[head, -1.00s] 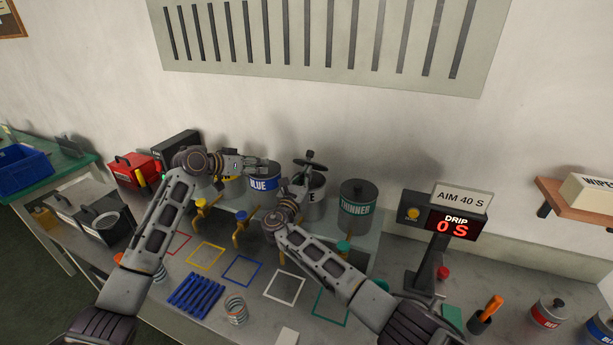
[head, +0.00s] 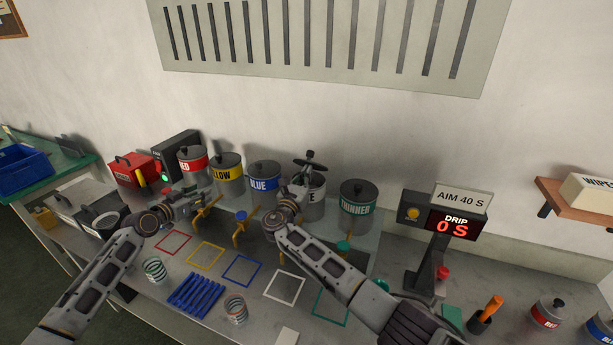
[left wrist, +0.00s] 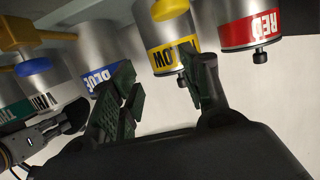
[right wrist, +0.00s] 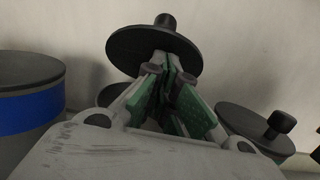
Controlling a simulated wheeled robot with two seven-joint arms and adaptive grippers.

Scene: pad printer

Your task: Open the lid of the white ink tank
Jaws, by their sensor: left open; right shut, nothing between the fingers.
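The white ink tank (head: 314,208) stands between the blue and thinner tanks, with its label mostly hidden behind my right gripper. It also shows upside down in the left wrist view (left wrist: 62,97). Its black lid (head: 312,163) sits raised and tilted above the tank top, knob upward. In the right wrist view the lid (right wrist: 140,45) is just beyond the fingertips. My right gripper (head: 303,184) is shut and empty at the lid; whether it touches the lid is unclear. My left gripper (head: 198,200) is open and empty, low before the red and yellow tanks.
Red (head: 192,168), yellow (head: 227,176), blue (head: 263,180) and thinner (head: 357,205) tanks stand in the row with their lids on. Taps hang in front. A drip timer (head: 453,224) stands right. Coloured squares, a blue rack (head: 195,295) and coils lie on the bench.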

